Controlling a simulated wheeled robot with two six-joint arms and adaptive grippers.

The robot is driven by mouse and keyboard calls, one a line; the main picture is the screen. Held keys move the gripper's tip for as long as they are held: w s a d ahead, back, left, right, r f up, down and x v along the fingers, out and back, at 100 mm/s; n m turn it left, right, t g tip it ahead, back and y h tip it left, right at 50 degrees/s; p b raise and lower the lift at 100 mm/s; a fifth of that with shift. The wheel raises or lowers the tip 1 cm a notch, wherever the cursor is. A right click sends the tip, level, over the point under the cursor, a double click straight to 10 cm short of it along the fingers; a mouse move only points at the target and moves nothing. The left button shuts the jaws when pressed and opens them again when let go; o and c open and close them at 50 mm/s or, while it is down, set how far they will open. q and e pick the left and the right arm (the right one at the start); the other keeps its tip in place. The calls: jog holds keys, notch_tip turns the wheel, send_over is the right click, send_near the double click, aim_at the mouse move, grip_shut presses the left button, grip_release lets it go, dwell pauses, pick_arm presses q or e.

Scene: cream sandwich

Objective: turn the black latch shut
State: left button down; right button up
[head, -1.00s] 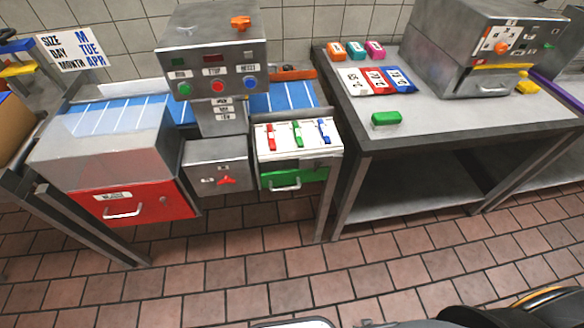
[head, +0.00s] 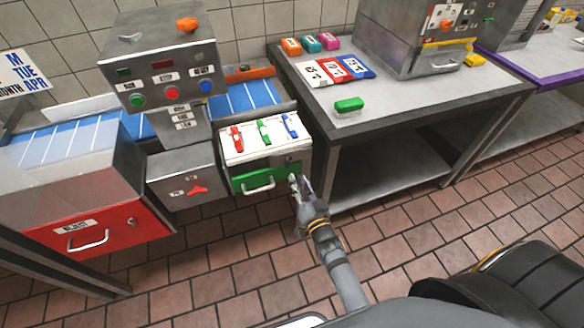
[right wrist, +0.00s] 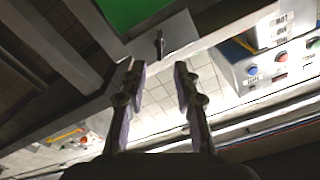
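The black latch (right wrist: 159,43) is a small dark bar standing upright on a pale panel beside the green drawer front in the right wrist view. My right gripper (right wrist: 158,68) is open, with its two fingers apart. The latch shows just beyond the gap between the fingertips, and I see no contact. In the head view my right gripper (head: 299,182) is at the right end of the green drawer (head: 242,183), below the white box with red, green and blue levers. My left gripper is not in view.
A grey table (head: 420,110) stands to the right, with a green block (head: 348,104) near its front edge. A red drawer (head: 110,228) and a grey box with a red knob (head: 197,190) are to the left. The tiled floor in front is clear.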

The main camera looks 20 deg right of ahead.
aim_at(288, 162)
jog(key=w, duration=0.6)
jog(key=shift+w+b, duration=0.35)
jog(key=shift+a+f, duration=0.1)
grip_shut()
